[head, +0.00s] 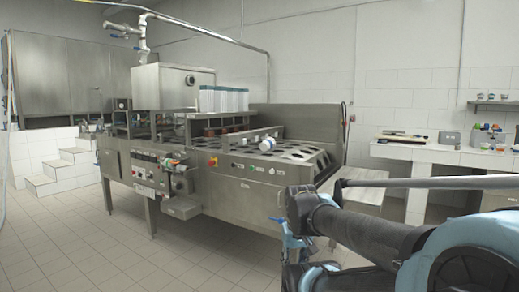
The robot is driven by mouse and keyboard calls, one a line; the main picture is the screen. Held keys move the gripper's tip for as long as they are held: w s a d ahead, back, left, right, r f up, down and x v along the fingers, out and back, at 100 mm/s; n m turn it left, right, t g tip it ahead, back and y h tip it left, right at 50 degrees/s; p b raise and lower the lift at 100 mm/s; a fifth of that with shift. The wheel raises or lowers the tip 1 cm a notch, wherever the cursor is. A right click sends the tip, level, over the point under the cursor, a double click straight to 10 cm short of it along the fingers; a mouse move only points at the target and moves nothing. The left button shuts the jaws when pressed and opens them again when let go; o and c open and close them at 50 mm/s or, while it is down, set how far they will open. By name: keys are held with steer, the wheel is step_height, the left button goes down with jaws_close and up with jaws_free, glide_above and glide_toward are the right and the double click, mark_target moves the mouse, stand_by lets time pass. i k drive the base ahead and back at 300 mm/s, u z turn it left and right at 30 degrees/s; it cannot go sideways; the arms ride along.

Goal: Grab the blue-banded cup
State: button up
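A small white cup with a blue band (267,144) lies on its side on top of the steel cup filling machine (255,187), near its front edge and just above the control buttons. Its band is at the left end as I see it. My arm, with dark links and light blue joints, fills the lower right of the head view, in front of the machine and apart from the cup. I cannot make out any gripper fingers in this view. Nothing touches the cup from my side.
The machine's top has rows of round holes (300,153) right of the cup. Stacked white sleeves (223,99) stand behind it to the left. A white counter (440,153) with small items is at the right wall. Tiled floor (95,245) is clear at the front left.

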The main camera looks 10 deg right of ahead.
mark_target(268, 144)
steer(key=i, duration=0.9)
steer(key=z, duration=0.05)
